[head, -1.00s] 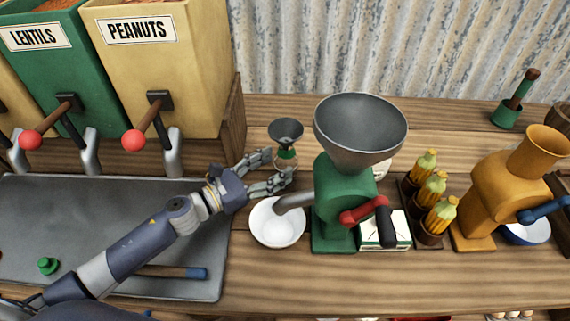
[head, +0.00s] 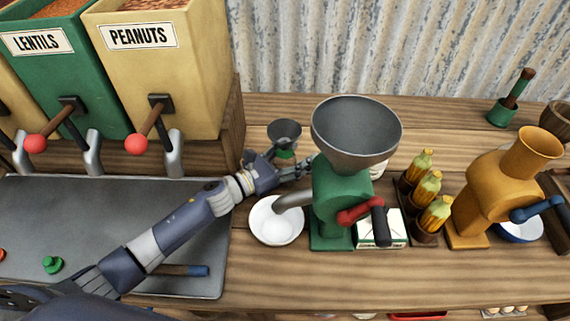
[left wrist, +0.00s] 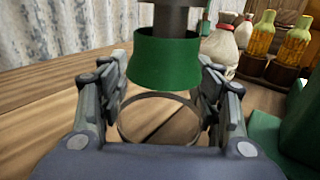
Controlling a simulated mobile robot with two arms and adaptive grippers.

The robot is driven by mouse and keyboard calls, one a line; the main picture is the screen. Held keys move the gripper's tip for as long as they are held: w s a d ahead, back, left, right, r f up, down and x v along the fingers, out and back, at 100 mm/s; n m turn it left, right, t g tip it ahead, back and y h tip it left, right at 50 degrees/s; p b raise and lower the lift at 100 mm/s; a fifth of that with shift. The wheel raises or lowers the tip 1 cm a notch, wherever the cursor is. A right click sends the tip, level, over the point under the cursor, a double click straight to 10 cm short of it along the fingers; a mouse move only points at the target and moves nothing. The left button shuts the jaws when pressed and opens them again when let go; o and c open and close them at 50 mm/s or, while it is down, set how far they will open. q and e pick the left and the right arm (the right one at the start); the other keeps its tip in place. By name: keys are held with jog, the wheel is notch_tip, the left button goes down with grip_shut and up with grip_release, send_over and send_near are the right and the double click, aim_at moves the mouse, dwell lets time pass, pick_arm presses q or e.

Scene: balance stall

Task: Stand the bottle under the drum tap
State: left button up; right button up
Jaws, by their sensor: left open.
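No plain bottle or drum tap shows clearly. A small grey funnel (head: 284,132) stands over a green collar (head: 286,154) behind the white bowl. In the left wrist view, the green collar (left wrist: 165,62) has a thin ring (left wrist: 160,118) below it; I cannot tell whether this is a clear bottle. My left gripper (head: 290,165) is open beside the collar, partly hidden by its own wrist and the green mill. In the left wrist view the open fingers (left wrist: 167,75) stand on both sides of the collar, with gaps. My right gripper is not in view.
The green mill (head: 335,200) and white bowl (head: 275,222) stand close to the gripper. Yellow-filled items (head: 430,190) and an orange mill (head: 490,200) are further right. Dispensers (head: 165,70) stand over the grey tray (head: 110,220) at left. The bench behind the mills is fairly clear.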

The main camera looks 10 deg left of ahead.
pick_arm(q)
jog(key=c, duration=1.2)
grip_shut()
